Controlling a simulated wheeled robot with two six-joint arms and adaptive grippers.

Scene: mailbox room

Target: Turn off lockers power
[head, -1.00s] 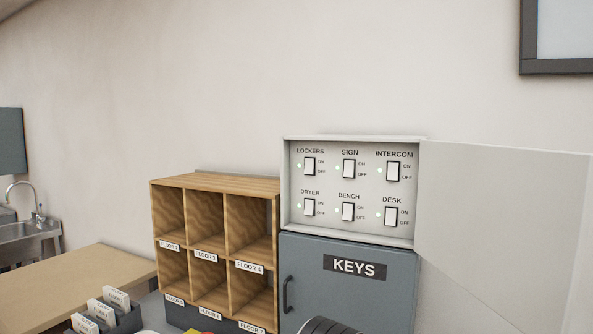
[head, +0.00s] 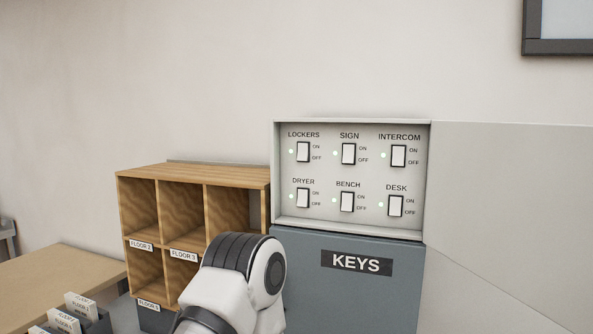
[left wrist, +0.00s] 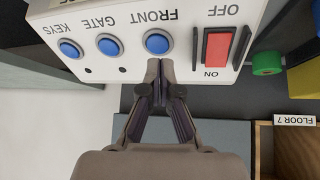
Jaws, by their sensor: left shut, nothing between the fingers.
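The switch panel (head: 349,219) is open on the wall in the head view, with several labelled rocker switches. The LOCKERS switch (head: 303,152) is at its top left, with a lit green light beside it. The SIGN switch (head: 348,154) is to its right and the DRYER switch (head: 303,198) below it. Part of my left arm shows below the panel in the head view, but its fingertips are out of that picture. In the left wrist view my left gripper (left wrist: 160,68) is shut and empty, close to the FRONT button. My right gripper is not in view.
The panel's door (head: 500,190) stands open to the right. A grey KEYS cabinet (head: 400,290) is below, and wooden pigeonholes (head: 190,178) are at left. The wrist view shows a white control box (left wrist: 190,14) with blue buttons and a red switch (left wrist: 217,48).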

